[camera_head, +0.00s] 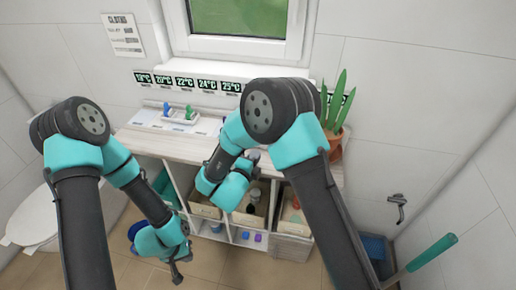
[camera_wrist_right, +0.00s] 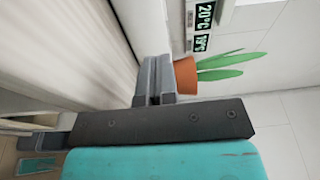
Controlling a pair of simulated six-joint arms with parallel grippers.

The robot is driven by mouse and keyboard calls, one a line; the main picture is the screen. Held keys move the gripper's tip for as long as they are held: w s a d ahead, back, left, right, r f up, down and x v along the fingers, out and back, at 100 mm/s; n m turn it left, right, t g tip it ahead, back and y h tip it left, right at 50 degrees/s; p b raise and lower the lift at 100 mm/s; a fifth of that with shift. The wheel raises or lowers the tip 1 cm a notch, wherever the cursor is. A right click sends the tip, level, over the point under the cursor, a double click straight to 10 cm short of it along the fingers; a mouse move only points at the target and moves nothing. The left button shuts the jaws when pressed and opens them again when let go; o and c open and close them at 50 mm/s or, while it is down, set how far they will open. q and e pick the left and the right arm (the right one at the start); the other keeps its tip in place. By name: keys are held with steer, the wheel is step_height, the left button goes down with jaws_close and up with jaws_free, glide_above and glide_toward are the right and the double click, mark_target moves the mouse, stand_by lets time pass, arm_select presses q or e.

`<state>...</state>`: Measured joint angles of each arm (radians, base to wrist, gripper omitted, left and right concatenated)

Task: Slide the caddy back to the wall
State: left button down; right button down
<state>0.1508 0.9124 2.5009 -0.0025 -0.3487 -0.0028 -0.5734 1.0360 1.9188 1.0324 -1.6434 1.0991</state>
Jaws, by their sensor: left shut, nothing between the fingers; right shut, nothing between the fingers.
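A small light caddy (camera_head: 178,119) with a blue and a green item in it stands on the left part of the cart's top (camera_head: 150,143), towards the back near the wall. My left gripper (camera_head: 179,270) is shut and empty, low in front of the cart and well below the caddy. My right gripper (camera_wrist_right: 154,80) is shut and empty in the right wrist view, with the potted plant beyond it. The caddy does not show in the right wrist view.
A potted plant (camera_head: 335,135) stands at the right end of the cart's top. Temperature labels (camera_head: 186,82) run along the wall behind. Bins with bottles (camera_head: 255,205) fill the shelves below. A toilet (camera_head: 35,222) is at the left.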

steer(key=v, duration=0.6)
steer(key=shift+s, duration=0.35)
steer(key=shift+a, duration=0.15)
